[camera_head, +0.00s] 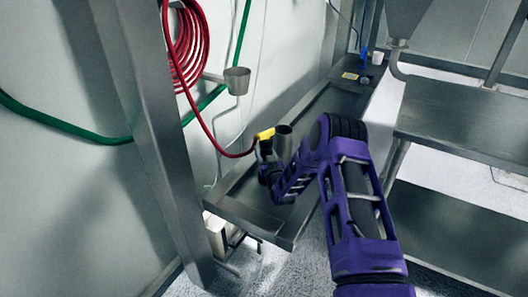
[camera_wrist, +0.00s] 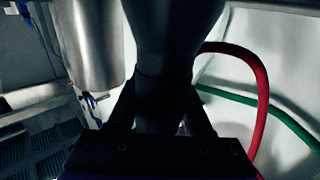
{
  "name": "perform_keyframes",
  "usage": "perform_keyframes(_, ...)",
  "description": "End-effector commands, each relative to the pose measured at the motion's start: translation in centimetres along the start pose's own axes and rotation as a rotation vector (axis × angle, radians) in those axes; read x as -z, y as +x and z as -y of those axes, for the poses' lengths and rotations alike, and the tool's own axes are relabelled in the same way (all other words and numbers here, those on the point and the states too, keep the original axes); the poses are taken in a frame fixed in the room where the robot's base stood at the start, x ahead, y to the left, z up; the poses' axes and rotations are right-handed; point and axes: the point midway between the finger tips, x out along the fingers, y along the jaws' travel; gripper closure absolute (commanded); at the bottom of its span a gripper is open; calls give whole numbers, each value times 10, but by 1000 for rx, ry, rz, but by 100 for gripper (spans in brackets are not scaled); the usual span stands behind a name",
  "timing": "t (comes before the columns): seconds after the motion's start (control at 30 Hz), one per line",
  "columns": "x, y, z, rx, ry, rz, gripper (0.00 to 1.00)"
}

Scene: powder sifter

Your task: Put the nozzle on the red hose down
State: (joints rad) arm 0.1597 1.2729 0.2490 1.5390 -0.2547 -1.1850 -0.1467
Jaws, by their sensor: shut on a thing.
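The red hose (camera_head: 204,112) hangs from its coil on the wall, and its free end runs down to the nozzle (camera_head: 265,134), which has a yellow part. My gripper (camera_head: 265,154) is shut on the nozzle, over the metal ledge. In the wrist view the dark nozzle body (camera_wrist: 166,50) stands between the fingers, and the hose (camera_wrist: 258,95) curves off to the right.
A second metal cup (camera_head: 237,80) sits on a wall bracket. A green hose (camera_head: 70,133) crosses the wall. The metal ledge (camera_head: 240,209) runs to the back, with small items at its far end. A steel post (camera_head: 150,120) stands at left, a steel table (camera_head: 465,125) at right.

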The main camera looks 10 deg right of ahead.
Motion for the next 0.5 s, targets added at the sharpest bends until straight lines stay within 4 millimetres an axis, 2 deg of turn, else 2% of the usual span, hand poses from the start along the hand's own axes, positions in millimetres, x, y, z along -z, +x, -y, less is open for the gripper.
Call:
perform_keyframes(0.27,1,1,0,0,-1,-5,100)
perform_keyframes(0.3,-1,0,0,0,0,-1,46)
perform_keyframes(0.43,-1,0,0,0,0,-1,22)
perform_keyframes(0.5,-1,0,0,0,0,-1,19)
